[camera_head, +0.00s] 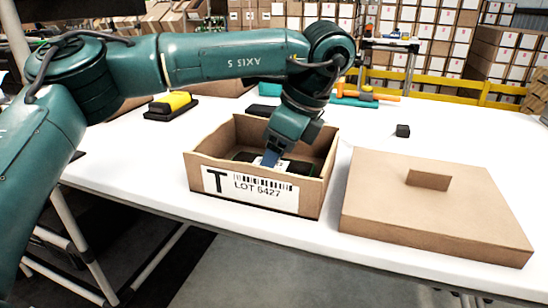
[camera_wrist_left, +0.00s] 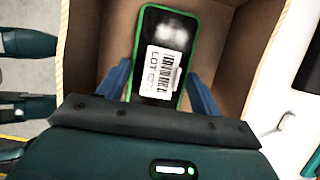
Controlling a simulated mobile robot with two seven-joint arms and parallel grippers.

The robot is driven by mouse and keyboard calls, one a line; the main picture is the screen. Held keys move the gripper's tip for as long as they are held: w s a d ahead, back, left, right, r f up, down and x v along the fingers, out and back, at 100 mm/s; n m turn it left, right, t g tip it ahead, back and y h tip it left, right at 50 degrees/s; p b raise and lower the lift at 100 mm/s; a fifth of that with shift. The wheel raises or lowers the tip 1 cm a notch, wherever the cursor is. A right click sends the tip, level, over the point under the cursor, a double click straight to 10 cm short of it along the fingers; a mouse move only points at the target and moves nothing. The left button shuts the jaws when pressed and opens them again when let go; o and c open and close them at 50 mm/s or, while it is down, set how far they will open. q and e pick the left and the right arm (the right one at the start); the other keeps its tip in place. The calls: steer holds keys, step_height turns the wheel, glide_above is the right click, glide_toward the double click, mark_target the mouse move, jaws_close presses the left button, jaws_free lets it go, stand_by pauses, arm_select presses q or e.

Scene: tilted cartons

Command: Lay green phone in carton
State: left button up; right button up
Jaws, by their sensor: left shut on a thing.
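The open carton (camera_head: 249,192), with a "LOT 5427" label on its front, stands on the white table. The green phone (camera_wrist_left: 165,35) has a dark face, a green rim and a white barcode label. In the head view, the phone (camera_head: 296,167) is inside the carton, partly hidden by the front wall and my gripper. My left gripper (camera_head: 271,158) reaches down into the carton. In the left wrist view, its blue fingers (camera_wrist_left: 160,90) are on both sides of the phone, shut on it. I cannot tell whether the phone touches the carton floor.
A flat cardboard lid (camera_head: 400,205) with a raised tab lies right of the carton. A small black block (camera_head: 402,131) is behind it. A yellow item (camera_head: 170,102) on a black base is at the back left. An orange-handled tool (camera_head: 375,95) is at the back.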

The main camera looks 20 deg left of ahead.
arm_select(q)
steer(key=o, duration=1.1)
steer(key=p+v, duration=0.3)
steer(key=v, duration=0.9)
steer(key=shift+p, duration=0.35)
arm_select(e)
steer(key=shift+s+d+f+m+g+h, duration=0.1)
steer(key=shift+s+d+m+g+h, duration=0.2)
steer(key=shift+g, duration=0.4)
steer(key=shift+s+d+f+m+g+h, duration=0.1)
steer(key=shift+s+d+m+g+h, duration=0.1)
steer(key=shift+g+h, duration=0.35)
arm_select(q)
steer(key=shift+r, duration=0.15)
arm_select(e)
steer(key=shift+r, duration=0.2)
